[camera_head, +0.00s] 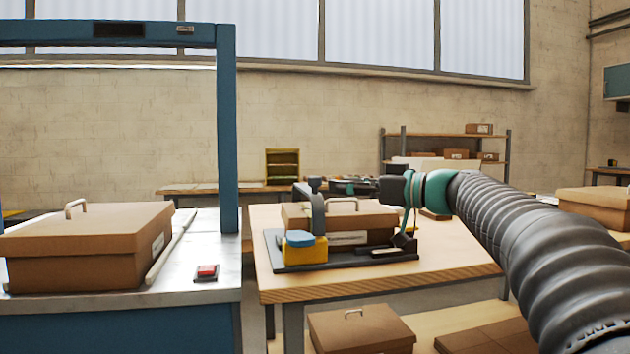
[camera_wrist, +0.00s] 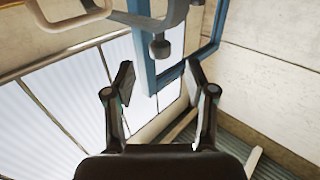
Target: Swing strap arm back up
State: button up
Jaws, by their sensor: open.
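The strapping device stands on the wooden table, with a dark base plate (camera_head: 345,264) and a yellow block with a blue top (camera_head: 301,247). A grey curved arm (camera_head: 318,212), apparently the strap arm, rises beside the block at the left end of the plate. A box (camera_head: 372,218) sits at the plate. My gripper (camera_head: 340,187) is above the box, near the top of the curved arm. In the wrist view my gripper (camera_wrist: 163,88) has its two fingers spread with nothing between them. A grey curved piece with a round knob (camera_wrist: 160,46) shows beyond the fingertips; contact is not visible.
A pale loop handle (camera_wrist: 70,14) is at the upper left of the wrist view. A blue frame (camera_head: 228,130) and a lidded box (camera_head: 85,245) stand left on a metal-topped bench with a red button (camera_head: 207,271). Another box (camera_head: 360,329) is below the table.

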aim_at(315, 188)
jog(key=p+x, duration=0.1)
jog(key=x, duration=0.6)
jog(key=shift+w+a, duration=0.1)
jog(key=shift+a, duration=0.2)
grip_shut()
